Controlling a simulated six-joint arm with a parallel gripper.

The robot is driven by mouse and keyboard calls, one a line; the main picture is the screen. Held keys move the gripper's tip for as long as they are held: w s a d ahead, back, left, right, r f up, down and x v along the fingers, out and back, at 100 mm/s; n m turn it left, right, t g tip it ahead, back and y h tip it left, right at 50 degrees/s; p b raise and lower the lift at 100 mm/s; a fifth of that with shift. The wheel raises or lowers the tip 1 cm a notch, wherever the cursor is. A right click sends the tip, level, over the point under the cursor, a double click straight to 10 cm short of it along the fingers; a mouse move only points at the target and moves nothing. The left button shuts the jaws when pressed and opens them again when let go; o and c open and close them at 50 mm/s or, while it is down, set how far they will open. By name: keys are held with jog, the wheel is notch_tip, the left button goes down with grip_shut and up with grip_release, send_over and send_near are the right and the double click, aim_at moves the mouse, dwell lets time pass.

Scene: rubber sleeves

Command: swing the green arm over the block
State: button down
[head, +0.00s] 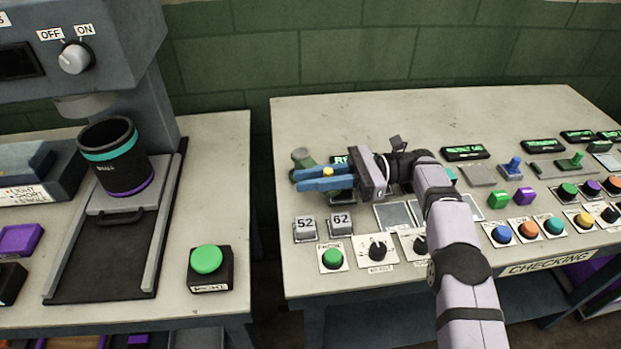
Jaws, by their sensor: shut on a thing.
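My gripper (298,181) has blue fingers and points left over the left end of the right-hand table. It is shut on a small yellow piece (328,171), which shows between the fingers. A grey-green rounded post (301,158) stands just behind the fingers; I cannot tell whether it joins the yellow piece or is part of the green arm.
Knobs and buttons, including a green button (332,258) and a black dial (377,248), line the front edge. Blue (513,166) and green (575,160) levers stand at right. A press with a dark cup (122,160) is on the left table, across a gap.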

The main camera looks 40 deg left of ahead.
jog(key=shift+r, duration=0.15)
jog(key=c, duration=1.7)
grip_release()
jog(key=shift+o, duration=0.2)
notch_tip(320, 180, up, 10)
jog(key=shift+p, duration=0.35)
